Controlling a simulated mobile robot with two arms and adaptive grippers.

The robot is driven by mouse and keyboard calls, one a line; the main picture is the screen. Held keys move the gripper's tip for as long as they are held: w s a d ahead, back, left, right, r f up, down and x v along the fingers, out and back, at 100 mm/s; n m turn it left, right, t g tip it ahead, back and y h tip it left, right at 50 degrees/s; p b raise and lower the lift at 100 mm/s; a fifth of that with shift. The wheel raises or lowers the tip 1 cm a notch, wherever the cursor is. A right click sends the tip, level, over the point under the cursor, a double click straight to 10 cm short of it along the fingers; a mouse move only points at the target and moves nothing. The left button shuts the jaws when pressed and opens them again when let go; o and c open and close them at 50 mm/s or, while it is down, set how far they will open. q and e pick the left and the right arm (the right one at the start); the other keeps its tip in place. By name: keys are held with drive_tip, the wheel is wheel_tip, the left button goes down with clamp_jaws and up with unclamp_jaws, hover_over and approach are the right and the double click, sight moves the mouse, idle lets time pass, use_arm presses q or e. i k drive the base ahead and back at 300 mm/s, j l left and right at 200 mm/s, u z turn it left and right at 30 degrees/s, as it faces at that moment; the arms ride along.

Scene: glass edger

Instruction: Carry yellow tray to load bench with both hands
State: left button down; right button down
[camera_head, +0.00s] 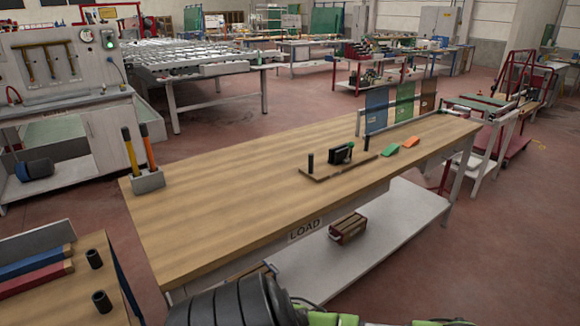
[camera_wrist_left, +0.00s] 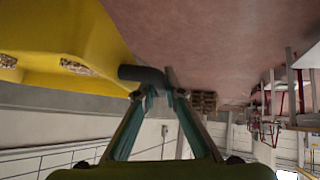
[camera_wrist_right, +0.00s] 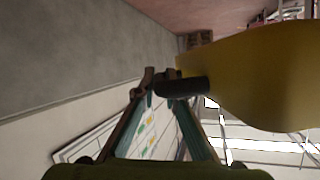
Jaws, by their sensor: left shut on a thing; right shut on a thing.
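The load bench (camera_head: 250,170) has a wooden top and a LOAD label on its front edge; it stands ahead in the head view. The yellow tray (camera_wrist_left: 60,45) fills the upper left of the left wrist view, and its side also shows in the right wrist view (camera_wrist_right: 255,75). My left gripper (camera_wrist_left: 160,90) is shut on a dark handle (camera_wrist_left: 140,74) of the tray. My right gripper (camera_wrist_right: 158,86) is shut on the other dark handle (camera_wrist_right: 188,87). The tray and both grippers are out of the head view, so its contents are hidden.
On the bench are a grey holder (camera_head: 147,181) with yellow and orange handles, a wooden board (camera_head: 338,166) with black parts, green (camera_head: 390,150) and orange (camera_head: 411,141) pieces, and a panel rack. The bench's middle-left top is clear. Another table (camera_head: 60,310) stands at lower left.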

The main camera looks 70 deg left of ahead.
sight(257, 198)
drive_tip(key=i, duration=0.6)
drive_tip(key=i+j+z, duration=0.1)
drive_tip(key=i, duration=0.5)
drive_tip(key=i+u, duration=0.2)
drive_tip(key=i, duration=0.25)
drive_tip(key=i+l+u, duration=0.2)
drive_tip(key=i, duration=0.2)
drive_tip(key=u, duration=2.5)
